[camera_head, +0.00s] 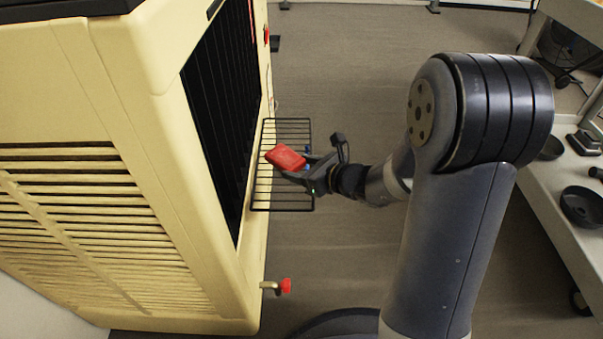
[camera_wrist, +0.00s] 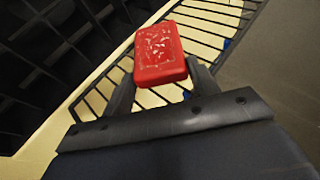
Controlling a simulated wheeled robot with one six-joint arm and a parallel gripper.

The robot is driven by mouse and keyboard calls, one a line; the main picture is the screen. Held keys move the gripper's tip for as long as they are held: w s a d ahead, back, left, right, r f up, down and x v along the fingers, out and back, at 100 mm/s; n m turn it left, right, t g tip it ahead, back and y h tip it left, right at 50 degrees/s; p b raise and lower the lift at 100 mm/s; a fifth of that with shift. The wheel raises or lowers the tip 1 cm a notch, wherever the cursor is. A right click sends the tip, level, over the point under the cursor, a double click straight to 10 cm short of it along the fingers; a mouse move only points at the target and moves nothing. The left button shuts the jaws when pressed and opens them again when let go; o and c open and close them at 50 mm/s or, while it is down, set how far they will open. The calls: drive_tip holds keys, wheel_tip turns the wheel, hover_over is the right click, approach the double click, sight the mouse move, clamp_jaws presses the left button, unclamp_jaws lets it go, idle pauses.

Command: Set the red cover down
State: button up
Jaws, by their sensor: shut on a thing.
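The red cover (camera_head: 286,158) is a small worn red block in my gripper (camera_head: 300,170). In the wrist view the cover (camera_wrist: 160,52) sits between the fingertips of my gripper (camera_wrist: 160,82), its scuffed top face showing. My gripper is shut on it. In the head view they are over a black wire rack (camera_head: 283,196) on the side of the cream machine. The rack (camera_wrist: 215,28) also shows behind and below the cover in the wrist view. I cannot tell whether the cover touches the rack.
The cream machine (camera_head: 150,60) with a dark grille (camera_head: 225,90) stands close on the left. A red-knobbed valve (camera_head: 285,286) sticks out below the rack. A shelf (camera_head: 545,200) with dark bowls (camera_head: 582,205) is on the right. Open floor (camera_head: 350,70) lies between.

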drive_tip(key=shift+f, duration=0.2)
drive_tip(key=o, duration=1.2)
drive_tip(key=shift+c, duration=0.2)
drive_tip(key=shift+r, duration=0.2)
drive_tip(key=p+v, duration=0.4)
drive_tip(key=v, duration=0.8)
drive_tip(key=shift+f, duration=0.15)
